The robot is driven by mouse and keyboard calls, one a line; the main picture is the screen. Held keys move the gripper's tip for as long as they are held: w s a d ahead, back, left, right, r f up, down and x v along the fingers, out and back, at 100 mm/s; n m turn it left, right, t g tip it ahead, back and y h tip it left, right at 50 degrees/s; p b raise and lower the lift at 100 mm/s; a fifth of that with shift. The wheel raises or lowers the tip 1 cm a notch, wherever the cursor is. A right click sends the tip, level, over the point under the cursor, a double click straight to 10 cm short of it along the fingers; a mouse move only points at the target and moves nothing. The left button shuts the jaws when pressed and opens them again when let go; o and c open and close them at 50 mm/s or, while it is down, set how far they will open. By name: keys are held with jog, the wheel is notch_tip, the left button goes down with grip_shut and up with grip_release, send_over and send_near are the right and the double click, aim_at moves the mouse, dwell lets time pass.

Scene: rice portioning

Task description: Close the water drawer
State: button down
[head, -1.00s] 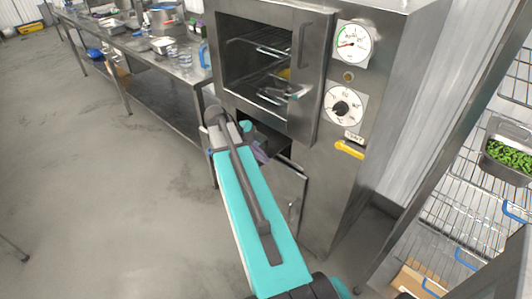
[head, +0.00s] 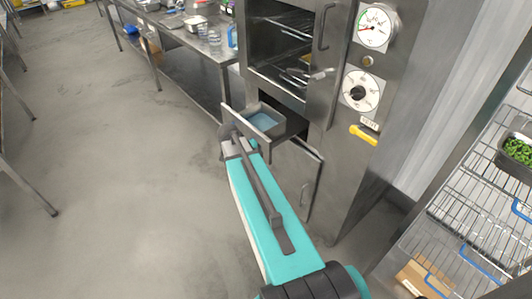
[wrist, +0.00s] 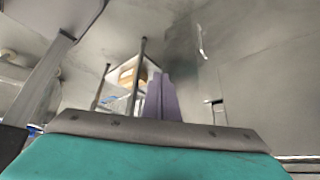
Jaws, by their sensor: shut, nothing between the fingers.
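The water drawer (head: 236,123) is pulled out of the steel oven cabinet (head: 345,142), below the main oven chamber. Its flat front plate stands clear of the cabinet, and blue-grey water (head: 263,121) shows in the tray behind it. In the head view my teal arm reaches up to just below the drawer front and hides my gripper. In the wrist view my gripper (wrist: 164,80) shows as purple fingers, shut and empty. I cannot make out the drawer in the wrist view, nor tell whether any part of my arm touches it.
The oven door (head: 324,60) is open above the drawer. A lower cabinet door (head: 302,180) is ajar below it. A steel worktable (head: 205,42) stands behind on the left, and a wire rack (head: 470,215) stands on the right.

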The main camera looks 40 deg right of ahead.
jog(key=s+a+f+n+y+b, duration=0.15)
jog(key=s+a+f+n, duration=0.25)
jog(key=a+f+n, duration=0.45)
jog(key=s+a+f+n+y+b, duration=0.1)
jog(key=s+a+f+n+b, duration=0.15)
jog(key=a+f+n, duration=0.6)
jog(key=s+a+f+n+y+b, duration=0.1)
jog(key=s+a+f+n+y, duration=0.1)
jog(key=s+a+f+n, duration=0.8)
jog(key=s+a+f, duration=0.3)
jog(key=s+f, duration=0.1)
jog(key=f, duration=0.1)
jog(key=shift+a+g+b, duration=0.3)
jog(key=shift+g+b, duration=0.05)
jog(key=shift+g, duration=0.05)
jog(key=shift+f, duration=0.1)
